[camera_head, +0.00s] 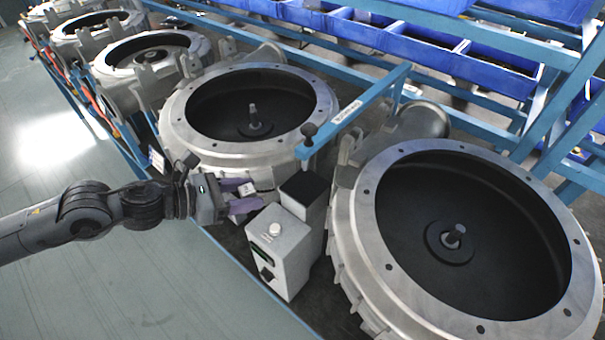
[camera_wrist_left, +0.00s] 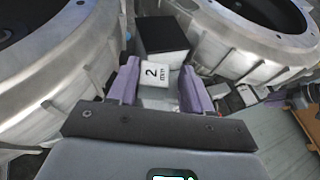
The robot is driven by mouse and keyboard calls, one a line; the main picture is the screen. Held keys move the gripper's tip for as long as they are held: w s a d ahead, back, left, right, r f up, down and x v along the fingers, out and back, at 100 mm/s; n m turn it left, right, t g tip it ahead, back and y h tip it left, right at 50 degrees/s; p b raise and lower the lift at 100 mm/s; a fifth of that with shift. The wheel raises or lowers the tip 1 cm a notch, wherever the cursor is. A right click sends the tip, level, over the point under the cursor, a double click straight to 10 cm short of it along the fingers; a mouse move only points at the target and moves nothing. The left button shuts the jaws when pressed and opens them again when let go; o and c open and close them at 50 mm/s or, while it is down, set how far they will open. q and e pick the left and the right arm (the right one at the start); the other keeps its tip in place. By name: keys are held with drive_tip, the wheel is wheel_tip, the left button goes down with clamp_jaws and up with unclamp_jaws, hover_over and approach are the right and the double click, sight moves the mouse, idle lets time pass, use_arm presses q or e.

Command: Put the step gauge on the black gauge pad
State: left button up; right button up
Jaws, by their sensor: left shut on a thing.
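The step gauge (camera_head: 247,189) is a small white block between the purple fingers of my left gripper (camera_head: 248,197). In the left wrist view its white face (camera_wrist_left: 153,73) reads "2 mm", and the left gripper (camera_wrist_left: 160,72) is shut on it. The black gauge pad (camera_head: 305,187) is the dark square top of a grey-white stand, to the right of the gripper in the head view. In the left wrist view the pad (camera_wrist_left: 164,34) lies just beyond the fingertips, apparently empty. The gauge looks apart from the pad.
A white box with a round knob (camera_head: 280,247) stands just in front of the pad. Large round metal blower housings (camera_head: 250,105) (camera_head: 460,240) flank the pad. A blue rail (camera_head: 355,112) with a black knob runs close behind it. Blue bins (camera_head: 410,45) stand at the back.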

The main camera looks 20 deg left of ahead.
use_arm(q)
drive_tip(key=p, duration=0.2)
approach(302, 186)
drive_tip(key=w+d+r, duration=0.1)
drive_tip(key=w+d, duration=0.2)
drive_tip(key=shift+w+d, duration=0.4)
drive_tip(key=shift+w, duration=0.2)
drive_tip(key=x, duration=0.1)
drive_tip(key=p+x, duration=0.1)
drive_tip(key=x, duration=0.2)
drive_tip(key=shift+w+d+r+p, duration=0.1)
drive_tip(key=shift+r+p, duration=0.25)
drive_tip(key=shift+f, duration=0.45)
